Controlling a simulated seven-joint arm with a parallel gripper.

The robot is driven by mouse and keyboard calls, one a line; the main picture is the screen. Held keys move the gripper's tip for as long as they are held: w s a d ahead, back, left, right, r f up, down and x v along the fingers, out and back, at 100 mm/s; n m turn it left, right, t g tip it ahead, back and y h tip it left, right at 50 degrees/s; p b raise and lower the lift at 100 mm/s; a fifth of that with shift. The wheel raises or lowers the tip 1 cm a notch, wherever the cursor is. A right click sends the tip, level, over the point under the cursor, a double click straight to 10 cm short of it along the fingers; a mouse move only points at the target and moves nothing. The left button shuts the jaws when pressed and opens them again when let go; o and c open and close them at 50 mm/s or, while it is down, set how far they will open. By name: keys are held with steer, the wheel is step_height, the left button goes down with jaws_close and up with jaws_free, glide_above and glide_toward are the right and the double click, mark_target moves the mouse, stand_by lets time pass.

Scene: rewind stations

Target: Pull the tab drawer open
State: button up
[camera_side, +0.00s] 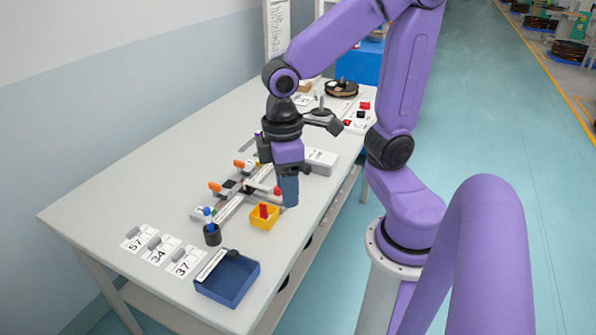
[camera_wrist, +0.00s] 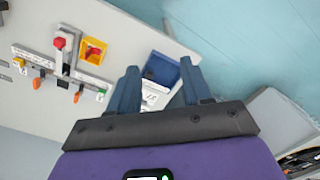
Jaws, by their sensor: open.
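A white box (camera_side: 320,160) with dark print on its front sits near the table's right edge, beyond my gripper in the side view. It may be the tab drawer, but I cannot be sure, and no pulled-out part shows. My gripper (camera_side: 290,190) points down above the table's right edge, on the near side of the box, with its blue fingers empty. In the wrist view its fingers (camera_wrist: 159,72) are apart, with the blue tray and white cards seen beyond them. I cannot make out the white box in the wrist view.
A yellow bin (camera_side: 264,217) with a red item stands below my gripper. Left of it is a rail fixture (camera_side: 235,195) with orange handles. A blue tray (camera_side: 228,295), a pen cup (camera_side: 212,235) and number cards (camera_side: 160,250) lie nearer. The table's left side is clear.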

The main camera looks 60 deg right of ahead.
steer(key=w+d+m+g, duration=0.1)
steer(key=w+d+m, duration=0.7)
steer(key=w, duration=0.5)
steer(key=w+d+f+m+y, duration=0.1)
steer(key=w+d+m, duration=0.2)
steer(key=d, duration=0.3)
steer(key=w+d+f+m+y, duration=0.1)
steer(key=w+d+m, duration=0.25)
steer(key=d, duration=0.25)
steer(key=m+y, duration=0.2)
steer(key=m, duration=0.5)
glide_above(307, 166)
steer(key=w+a, duration=0.4)
steer(key=w, duration=0.2)
step_height(307, 166, down, 2)
steer(key=s+d+f+m+t, duration=0.1)
steer(key=s+d+f+m, duration=0.15)
steer(key=d, duration=0.35)
steer(key=s+d+f+m, duration=0.1)
steer(key=s+d+m, duration=0.1)
steer(key=s+d, duration=0.25)
steer(key=x, duration=0.5)
steer(key=w+x, duration=0.1)
steer(key=x, duration=1)
steer(key=shift+w+a+f, duration=0.2)
steer(key=shift+a+f, duration=0.05)
